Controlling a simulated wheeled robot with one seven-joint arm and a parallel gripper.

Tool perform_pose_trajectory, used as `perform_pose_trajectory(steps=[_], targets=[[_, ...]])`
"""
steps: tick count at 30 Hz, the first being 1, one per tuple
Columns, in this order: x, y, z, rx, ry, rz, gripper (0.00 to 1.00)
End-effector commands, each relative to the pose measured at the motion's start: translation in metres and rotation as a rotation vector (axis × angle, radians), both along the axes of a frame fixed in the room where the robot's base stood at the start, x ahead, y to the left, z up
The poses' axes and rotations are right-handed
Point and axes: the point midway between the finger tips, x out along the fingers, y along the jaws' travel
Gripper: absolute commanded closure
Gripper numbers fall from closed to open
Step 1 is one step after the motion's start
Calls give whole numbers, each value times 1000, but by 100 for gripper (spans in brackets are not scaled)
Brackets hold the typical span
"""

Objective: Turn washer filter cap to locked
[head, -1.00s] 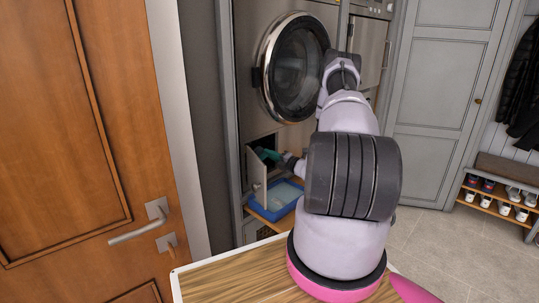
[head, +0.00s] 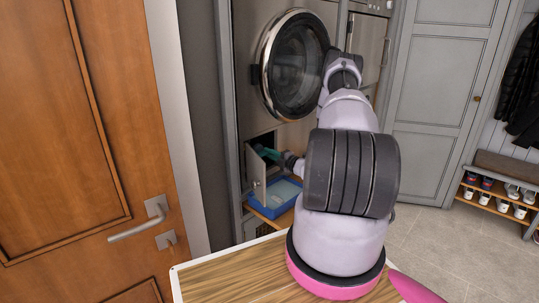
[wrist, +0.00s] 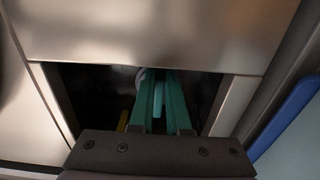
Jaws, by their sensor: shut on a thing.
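The washer (head: 262,75) stands in the middle of the head view with its round door above a small service opening. My gripper (head: 262,151) reaches into this opening from the right in the head view. In the wrist view its two long green fingers (wrist: 158,102) extend into the dark recess (wrist: 95,90), close together. They are shut on a pale, rounded part at their tips, which seems to be the filter cap (wrist: 140,76). Most of the cap is hidden by the fingers and shadow, so I cannot tell its angle.
The small flap (head: 257,172) of the opening stands open at its left. A blue tray (head: 272,199) sits below on a wooden shelf, and its edge (wrist: 285,118) shows at the right in the wrist view. Something yellow (wrist: 123,120) is inside the recess. Metal edges surround my gripper closely.

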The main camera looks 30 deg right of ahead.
Motion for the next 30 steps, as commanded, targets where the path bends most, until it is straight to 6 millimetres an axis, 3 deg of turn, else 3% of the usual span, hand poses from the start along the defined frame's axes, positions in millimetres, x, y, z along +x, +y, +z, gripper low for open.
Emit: perform_pose_trajectory(steps=[3, 4, 6, 19, 30], targets=[[0, -1, -1, 0, 1, -2, 100], [0, -1, -1, 0, 1, -2, 81], [0, -1, -1, 0, 1, -2, 55], [-8, -4, -1, -2, 2, -1, 55], [-74, -29, -1, 0, 2, -5, 55]])
